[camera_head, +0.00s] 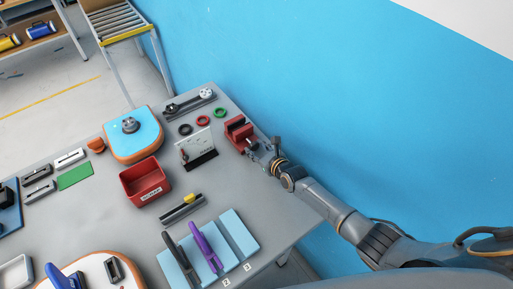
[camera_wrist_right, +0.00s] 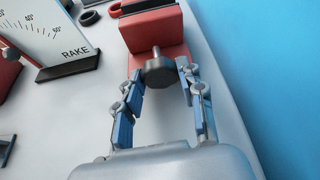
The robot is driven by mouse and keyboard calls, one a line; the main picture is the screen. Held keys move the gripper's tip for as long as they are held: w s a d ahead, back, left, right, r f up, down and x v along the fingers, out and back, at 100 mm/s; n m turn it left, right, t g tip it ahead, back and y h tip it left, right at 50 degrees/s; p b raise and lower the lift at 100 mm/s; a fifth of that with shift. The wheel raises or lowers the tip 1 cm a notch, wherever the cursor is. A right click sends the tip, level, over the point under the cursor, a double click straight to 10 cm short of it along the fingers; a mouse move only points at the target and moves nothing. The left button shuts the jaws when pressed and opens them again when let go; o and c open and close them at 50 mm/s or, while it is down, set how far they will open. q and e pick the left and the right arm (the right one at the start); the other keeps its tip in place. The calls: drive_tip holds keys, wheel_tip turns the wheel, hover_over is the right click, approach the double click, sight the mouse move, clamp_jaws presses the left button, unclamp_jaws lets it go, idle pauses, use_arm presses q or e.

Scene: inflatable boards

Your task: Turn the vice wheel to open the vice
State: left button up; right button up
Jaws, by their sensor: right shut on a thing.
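The red vice (camera_head: 238,130) stands at the far right edge of the grey table, against the blue wall side. It also shows at the top of the right wrist view (camera_wrist_right: 152,35). Its dark grey wheel (camera_wrist_right: 158,72) faces my right gripper. My right gripper (camera_head: 256,148) reaches in from the right, with one blue-padded finger on each side of the wheel, and is shut on it. The wheel is hard to make out in the head view. The opening between the vice jaws cannot be judged. My left gripper is not in view.
A white rake gauge (camera_head: 195,146) stands close left of the vice. Black, red and green rings (camera_head: 203,120) lie behind it. A red bin (camera_head: 145,186) and a blue-orange board (camera_head: 133,138) are further left. Purple and dark handled tools lie on blue pads (camera_head: 240,232) in front.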

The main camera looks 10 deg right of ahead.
drive_tip(key=shift+a+n+t+h, duration=0.15)
drive_tip(key=shift+n+t+h, duration=0.15)
drive_tip(key=shift+n+h, duration=0.5)
drive_tip(key=shift+f+n+t+h, duration=0.1)
drive_tip(key=shift+n+t+h, duration=0.3)
drive_tip(key=shift+n, duration=0.8)
drive_tip(key=o, duration=1.2)
drive_tip(key=shift+c, duration=0.2)
